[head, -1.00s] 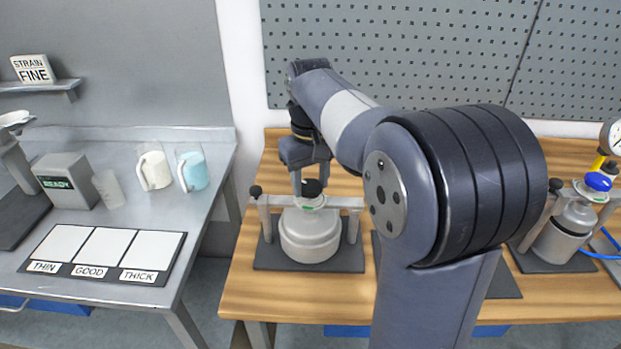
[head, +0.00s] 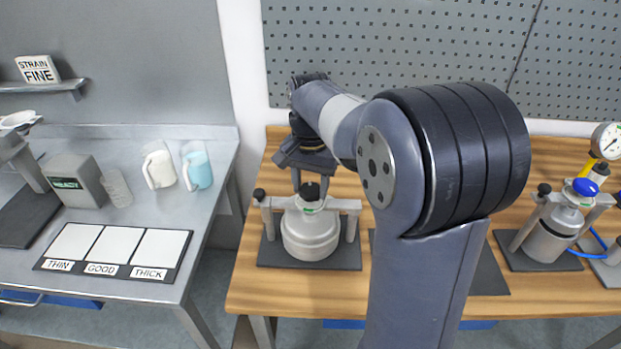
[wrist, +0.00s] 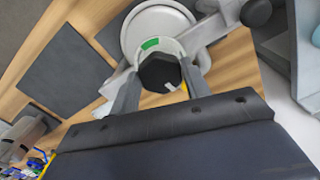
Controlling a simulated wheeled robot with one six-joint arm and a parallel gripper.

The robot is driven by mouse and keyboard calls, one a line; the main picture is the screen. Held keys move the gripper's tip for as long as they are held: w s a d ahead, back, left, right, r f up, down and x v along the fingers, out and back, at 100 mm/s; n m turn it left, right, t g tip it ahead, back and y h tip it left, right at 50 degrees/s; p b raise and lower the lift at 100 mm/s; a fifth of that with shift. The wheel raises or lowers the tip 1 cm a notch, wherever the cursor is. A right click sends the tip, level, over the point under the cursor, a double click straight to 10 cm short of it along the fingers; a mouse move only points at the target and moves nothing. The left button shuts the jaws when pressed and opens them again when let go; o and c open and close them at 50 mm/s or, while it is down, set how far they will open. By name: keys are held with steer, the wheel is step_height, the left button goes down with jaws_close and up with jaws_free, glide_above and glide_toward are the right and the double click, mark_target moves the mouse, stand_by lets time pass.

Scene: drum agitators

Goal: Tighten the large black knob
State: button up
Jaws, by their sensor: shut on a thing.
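A smaller black knob (head: 259,194) sits at the crossbar's left end. Another drum with a blue cap (head: 585,187) and a gauge (head: 606,140) stand at the right. A metal table (head: 140,220) with two mugs stands at the left, beyond a gap.

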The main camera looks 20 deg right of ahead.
steer(key=m, duration=0.2)
steer(key=m+p, duration=0.1)
steer(key=shift+r+m, duration=0.2)
steer(key=shift+m, duration=0.2)
steer(key=m+p, duration=0.1)
steer(key=m, duration=0.2)
steer(key=shift+w+m, duration=0.1)
steer(key=shift+m, duration=0.2)
steer(key=m+p, duration=0.1)
steer(key=m, duration=0.5)
steer(key=shift+w+p, duration=0.1)
steer(key=shift+p, duration=0.2)
steer(key=m, duration=0.6)
steer(key=shift+p, duration=0.35)
steer(key=shift+m, duration=2.2)
steer(key=o, duration=1)
steer(key=shift+f, duration=0.1)
